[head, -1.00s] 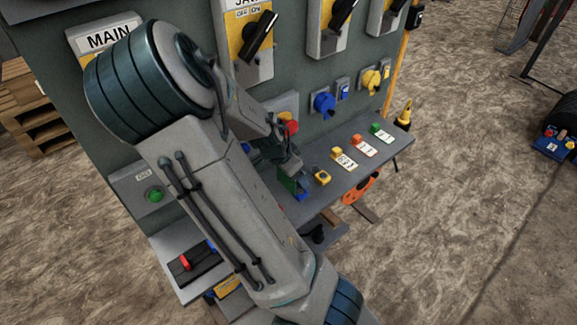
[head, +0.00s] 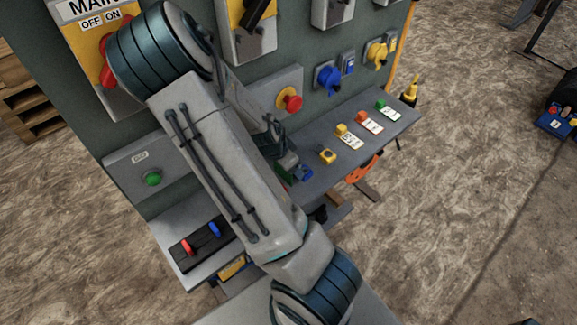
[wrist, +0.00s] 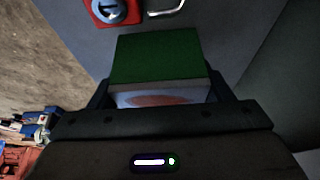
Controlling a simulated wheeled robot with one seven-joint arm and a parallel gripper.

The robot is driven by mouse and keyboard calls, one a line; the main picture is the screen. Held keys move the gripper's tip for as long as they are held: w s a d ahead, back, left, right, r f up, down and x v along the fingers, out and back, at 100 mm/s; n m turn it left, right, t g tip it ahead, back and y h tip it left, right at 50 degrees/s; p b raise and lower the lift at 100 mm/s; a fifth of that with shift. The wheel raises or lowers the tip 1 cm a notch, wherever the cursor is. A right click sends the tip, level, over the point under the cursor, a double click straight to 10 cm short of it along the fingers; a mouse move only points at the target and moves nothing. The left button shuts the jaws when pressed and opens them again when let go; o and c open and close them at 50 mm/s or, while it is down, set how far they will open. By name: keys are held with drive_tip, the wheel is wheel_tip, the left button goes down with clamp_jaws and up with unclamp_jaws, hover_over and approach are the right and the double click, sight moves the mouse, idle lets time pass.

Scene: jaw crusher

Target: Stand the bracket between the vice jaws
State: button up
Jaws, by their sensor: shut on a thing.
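My gripper (wrist: 160,92) is shut on a green block-like piece with a pale grey front face (wrist: 155,62), which I take for the bracket. It shows large between the fingers in the wrist view. In the head view my gripper (head: 284,155) is at the shelf's left part, partly hidden by my arm, and the held piece can hardly be made out. A small blue thing (head: 303,173) is on the shelf just right of the gripper. I cannot make out the vice jaws for certain.
A red stop button (head: 290,99) and blue socket (head: 328,80) are on the panel behind. A black holder with red and blue pieces (head: 207,241) is at lower left.

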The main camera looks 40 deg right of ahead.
drive_tip(key=shift+f, duration=0.2)
drive_tip(key=shift+f, duration=0.1)
drive_tip(key=o, duration=1.4)
